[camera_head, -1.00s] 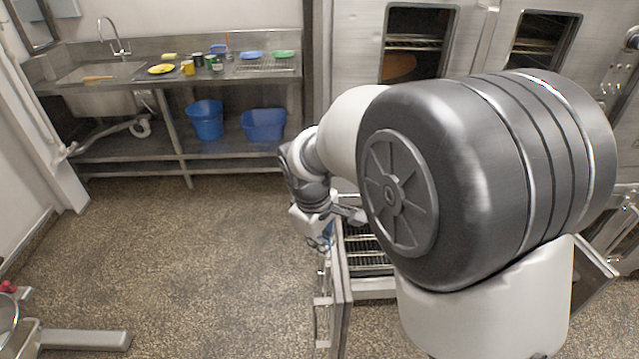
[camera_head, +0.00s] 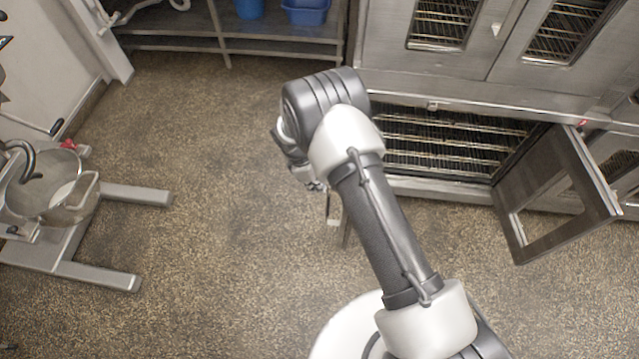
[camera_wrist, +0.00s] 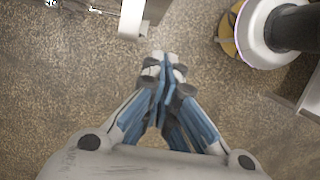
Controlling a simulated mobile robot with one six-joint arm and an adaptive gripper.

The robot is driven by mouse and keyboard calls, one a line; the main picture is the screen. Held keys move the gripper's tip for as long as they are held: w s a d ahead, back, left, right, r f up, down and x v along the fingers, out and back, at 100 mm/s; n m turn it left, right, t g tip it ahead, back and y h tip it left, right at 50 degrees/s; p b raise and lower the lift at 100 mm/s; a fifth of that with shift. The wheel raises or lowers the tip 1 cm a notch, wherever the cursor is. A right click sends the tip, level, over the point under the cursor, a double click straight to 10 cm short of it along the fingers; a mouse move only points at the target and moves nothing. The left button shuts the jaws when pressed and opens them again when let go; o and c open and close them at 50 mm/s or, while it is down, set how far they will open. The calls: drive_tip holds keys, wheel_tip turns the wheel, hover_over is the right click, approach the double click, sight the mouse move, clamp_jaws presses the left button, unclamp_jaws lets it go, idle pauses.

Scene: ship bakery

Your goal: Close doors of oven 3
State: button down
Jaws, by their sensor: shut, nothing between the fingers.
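The lower oven (camera_head: 400,183) stands open, with wire racks inside. Its right door (camera_head: 512,225) is swung wide out toward the right. My gripper (camera_wrist: 167,60) is shut and empty in the wrist view, over the speckled floor. A pale metal edge (camera_wrist: 132,20), perhaps part of the left door, lies just above the fingertips there, apparently apart from them. In the head view my gripper (camera_head: 314,184) is small and partly hidden beside the left door.
The upper oven (camera_head: 480,55) has both windowed doors shut. A mixer bowl (camera_head: 50,200) and its stand's legs (camera_head: 90,265) are at the left. A steel shelf (camera_head: 175,43) with blue tubs (camera_head: 305,14) stands at the back. The floor between is clear.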

drive_tip(key=d+f, duration=0.5)
drive_tip(key=f, duration=0.1)
drive_tip(key=shift+d+f+b, duration=0.15)
drive_tip(key=shift+d+b, duration=0.2)
drive_tip(key=shift+b, duration=0.05)
